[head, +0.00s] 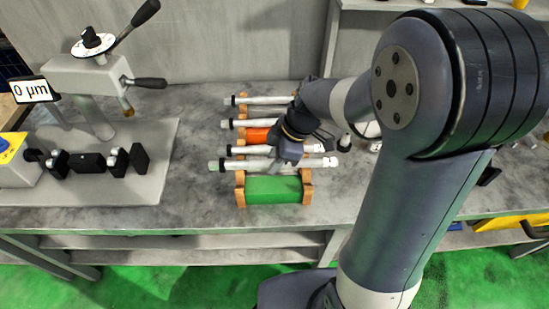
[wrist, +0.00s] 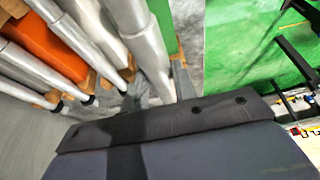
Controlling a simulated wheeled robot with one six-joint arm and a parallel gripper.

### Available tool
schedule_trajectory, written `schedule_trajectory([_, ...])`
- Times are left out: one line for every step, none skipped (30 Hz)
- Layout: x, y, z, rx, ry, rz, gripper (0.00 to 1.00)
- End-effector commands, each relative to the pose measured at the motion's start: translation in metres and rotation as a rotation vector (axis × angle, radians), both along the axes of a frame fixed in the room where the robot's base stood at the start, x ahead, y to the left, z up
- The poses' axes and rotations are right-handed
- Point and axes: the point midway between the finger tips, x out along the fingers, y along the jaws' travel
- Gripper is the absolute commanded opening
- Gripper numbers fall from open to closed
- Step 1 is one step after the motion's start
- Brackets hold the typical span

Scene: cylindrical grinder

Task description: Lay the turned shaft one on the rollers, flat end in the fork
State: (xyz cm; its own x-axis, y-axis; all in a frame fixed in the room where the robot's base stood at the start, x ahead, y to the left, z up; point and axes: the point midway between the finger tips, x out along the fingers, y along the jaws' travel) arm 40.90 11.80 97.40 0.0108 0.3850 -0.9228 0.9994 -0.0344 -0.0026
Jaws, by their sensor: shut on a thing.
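Several pale metal shafts lie side by side across a rack with wooden end pieces (head: 240,193) in the middle of the bench. My gripper (head: 279,160) is over the rack, shut on what looks like the nearest shaft (head: 232,165); its fingertips are partly hidden. This shaft lies crosswise, with a dark ring near its left end and a pale right end. In the wrist view the closest shaft (wrist: 148,50) runs beside its neighbours. The black rollers (head: 90,163) sit on a grey plate at the left. I cannot clearly make out the fork among the black blocks there.
A measuring stand (head: 88,75) with a lever and a display reading 0 µm (head: 32,90) rises behind the rollers. A yellow box (head: 12,148) is at far left. Bare bench (head: 195,180) separates the plate from the rack.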

Motion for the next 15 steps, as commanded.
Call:
schedule_trajectory([0.001,0.000,-0.004,0.002,-0.004,-0.001,0.00])
schedule_trajectory([0.001,0.000,-0.006,0.002,-0.004,-0.001,0.00])
schedule_trajectory([0.001,0.000,-0.008,0.002,-0.004,-0.001,0.00])
schedule_trajectory([0.001,0.000,-0.009,0.002,-0.004,-0.001,0.00])
schedule_trajectory([0.001,0.000,-0.011,0.002,-0.004,-0.001,0.00])
schedule_trajectory([0.001,0.000,-0.013,0.002,-0.004,-0.001,0.00])
schedule_trajectory([0.001,0.000,-0.015,0.002,-0.004,-0.001,0.00])
schedule_trajectory([0.001,0.000,-0.016,0.002,-0.004,-0.001,0.00])
schedule_trajectory([0.001,0.000,-0.019,0.002,-0.004,-0.001,0.00])
schedule_trajectory([0.001,0.000,-0.020,0.002,-0.004,-0.001,0.00])
schedule_trajectory([0.001,0.000,-0.022,0.002,-0.004,-0.001,0.00])
schedule_trajectory([0.001,0.000,-0.024,0.002,-0.004,-0.001,0.00])
schedule_trajectory([0.001,0.000,-0.026,0.002,-0.004,-0.001,0.00])
schedule_trajectory([0.001,0.000,-0.027,0.002,-0.004,-0.001,0.00])
schedule_trajectory([0.001,0.000,-0.029,0.002,-0.004,-0.001,0.00])
